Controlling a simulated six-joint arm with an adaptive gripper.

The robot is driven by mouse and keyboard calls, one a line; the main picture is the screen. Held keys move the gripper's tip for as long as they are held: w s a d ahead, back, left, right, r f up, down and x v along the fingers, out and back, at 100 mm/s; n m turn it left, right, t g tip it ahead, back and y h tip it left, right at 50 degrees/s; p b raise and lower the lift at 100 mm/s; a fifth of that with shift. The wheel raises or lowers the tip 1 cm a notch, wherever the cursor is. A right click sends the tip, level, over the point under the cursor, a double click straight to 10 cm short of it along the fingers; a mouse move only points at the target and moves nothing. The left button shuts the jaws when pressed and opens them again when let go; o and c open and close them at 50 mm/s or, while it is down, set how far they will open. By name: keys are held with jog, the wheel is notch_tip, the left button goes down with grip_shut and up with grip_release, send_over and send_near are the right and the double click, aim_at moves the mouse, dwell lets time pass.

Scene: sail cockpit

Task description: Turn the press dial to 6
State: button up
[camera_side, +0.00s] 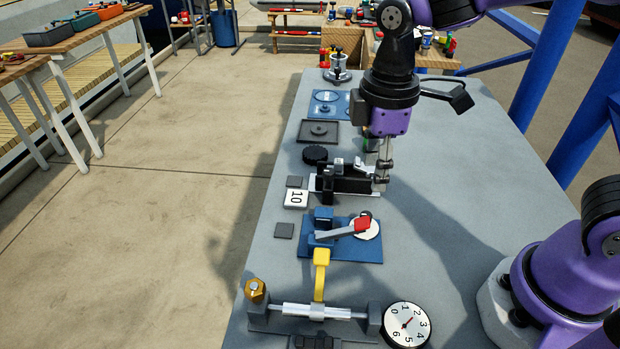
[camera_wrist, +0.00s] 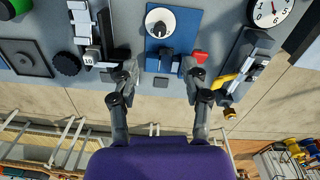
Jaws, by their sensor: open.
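A blue plate (camera_side: 345,248) carries a white disc dial (camera_side: 369,233), dark blue blocks and a grey lever with a red tip (camera_side: 361,225). In the wrist view the dial (camera_wrist: 153,17) has a black knob and small marks; its setting is too small to read. A separate white round face (camera_side: 396,334) with numerals and a red hand stands at the front right; it also shows in the wrist view (camera_wrist: 262,18). My gripper (camera_side: 381,180) is open, above the bench and behind the blue plate. In the wrist view its fingers (camera_wrist: 161,72) are apart, with nothing held.
A black slide fixture (camera_side: 345,182) lies below my gripper, with a tile marked 10 (camera_side: 296,198) beside it. A yellow handle (camera_side: 320,274) and a steel bar fixture (camera_side: 312,312) stand in front. The bench's right side (camera_side: 460,200) is clear.

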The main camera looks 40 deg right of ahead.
notch_tip(320, 180, down, 10)
jog(key=shift+d+r, duration=0.1)
grip_shut()
